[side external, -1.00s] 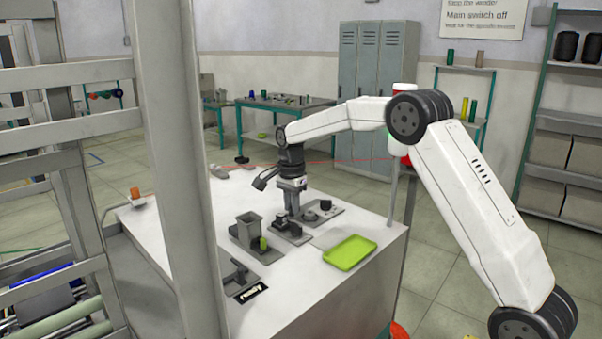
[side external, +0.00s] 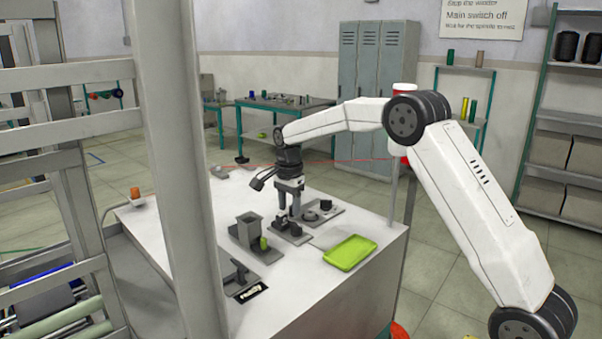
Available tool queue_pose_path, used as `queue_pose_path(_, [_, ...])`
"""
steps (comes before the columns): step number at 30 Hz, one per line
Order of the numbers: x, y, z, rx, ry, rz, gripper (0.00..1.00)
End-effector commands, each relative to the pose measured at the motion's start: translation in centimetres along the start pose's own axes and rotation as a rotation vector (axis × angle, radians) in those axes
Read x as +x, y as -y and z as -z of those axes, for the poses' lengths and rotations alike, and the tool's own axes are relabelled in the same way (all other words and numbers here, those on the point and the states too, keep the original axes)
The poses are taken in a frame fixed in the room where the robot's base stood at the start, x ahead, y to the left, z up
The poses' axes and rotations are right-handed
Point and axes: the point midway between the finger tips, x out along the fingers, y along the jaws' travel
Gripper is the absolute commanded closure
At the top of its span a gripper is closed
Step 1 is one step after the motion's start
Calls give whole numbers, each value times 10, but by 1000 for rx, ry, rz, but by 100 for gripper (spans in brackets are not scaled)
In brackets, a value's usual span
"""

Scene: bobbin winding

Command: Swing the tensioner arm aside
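My gripper (side external: 289,206) points straight down over the winding fixtures on the white bench. Its two fingers stand apart with a narrow gap, and I see nothing held between them. Below the fingertips is a small grey fixture with dark round parts (side external: 294,231). Right behind it is a grey base plate (side external: 334,214) with a dark round part (side external: 325,205). The tensioner arm is too small, or too hidden by my gripper, to make out. I cannot tell whether the fingertips touch the fixture.
A grey block holder (side external: 249,230) with a green bobbin (side external: 264,243) stands left of the gripper. A lime tray (side external: 350,252) lies to the right. A grey bracket (side external: 238,276) is in front. An orange spool (side external: 136,193) stands at the bench's left edge. A large grey post (side external: 178,150) blocks part of the view.

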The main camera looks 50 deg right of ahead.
Motion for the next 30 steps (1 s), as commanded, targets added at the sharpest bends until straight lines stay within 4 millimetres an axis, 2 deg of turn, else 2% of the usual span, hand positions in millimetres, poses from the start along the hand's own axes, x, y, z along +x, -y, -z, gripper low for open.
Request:
queue_pose_path(8, [-5, 0, 1, 1, -1, -1, 50])
queue_pose_path(30, [-56, -1, 1, 1, -1, -2, 50])
